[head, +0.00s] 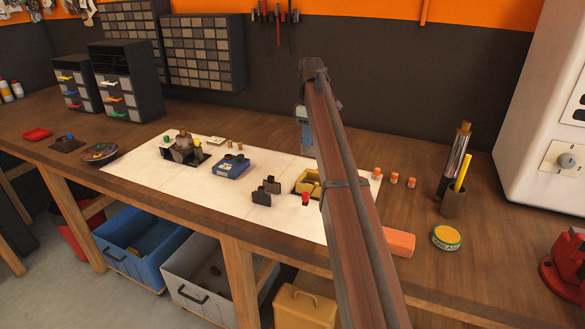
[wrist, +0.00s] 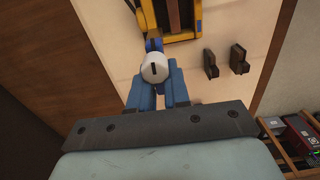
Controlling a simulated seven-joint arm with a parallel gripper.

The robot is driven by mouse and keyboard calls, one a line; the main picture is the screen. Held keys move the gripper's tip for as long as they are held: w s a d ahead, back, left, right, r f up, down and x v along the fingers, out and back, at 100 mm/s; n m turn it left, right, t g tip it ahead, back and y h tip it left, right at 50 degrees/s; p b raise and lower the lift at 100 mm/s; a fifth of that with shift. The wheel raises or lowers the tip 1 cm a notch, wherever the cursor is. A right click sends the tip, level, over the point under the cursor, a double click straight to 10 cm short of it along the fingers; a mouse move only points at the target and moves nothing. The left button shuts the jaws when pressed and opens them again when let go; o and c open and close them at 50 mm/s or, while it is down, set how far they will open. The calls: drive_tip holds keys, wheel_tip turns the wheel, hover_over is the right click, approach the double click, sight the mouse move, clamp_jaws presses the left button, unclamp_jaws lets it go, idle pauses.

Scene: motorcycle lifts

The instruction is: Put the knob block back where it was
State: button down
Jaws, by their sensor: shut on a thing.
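My gripper (wrist: 156,82) has blue fingers and is shut on the knob block in the wrist view. The block's round white knob (wrist: 154,68) with a dark line faces the camera, with a dark blue part (wrist: 152,44) showing just beyond it. The held block is over the pale mat, apparently raised, close to a yellow tray (wrist: 188,34). In the head view my gripper (head: 306,132) is partly hidden behind my arm, above the far side of the mat (head: 235,221). I cannot make out the held block there. The yellow tray (head: 299,184) is partly covered by my arm.
Two dark blocks (head: 261,197) stand left of the tray, and a red-topped piece (head: 305,198) is in front of it. A blue box (head: 230,165) and a black holder (head: 185,155) are farther left. Orange-capped jars (head: 394,178) and a dark cup (head: 452,203) stand at right.

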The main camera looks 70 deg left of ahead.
drive_tip(key=s+a, duration=0.5)
drive_tip(key=a, duration=0.5)
drive_tip(key=shift+s+d+f, duration=0.1)
drive_tip(key=shift+s+f, duration=0.05)
drive_tip(key=shift+f, duration=2.5)
drive_tip(key=shift+s+d+f, duration=0.1)
drive_tip(key=shift+s+f, duration=0.05)
drive_tip(key=shift+f, duration=2.45)
drive_tip(key=shift+f, duration=0.15)
drive_tip(key=c, duration=1.1)
unclamp_jaws()
wheel_tip(320, 180, up, 12)
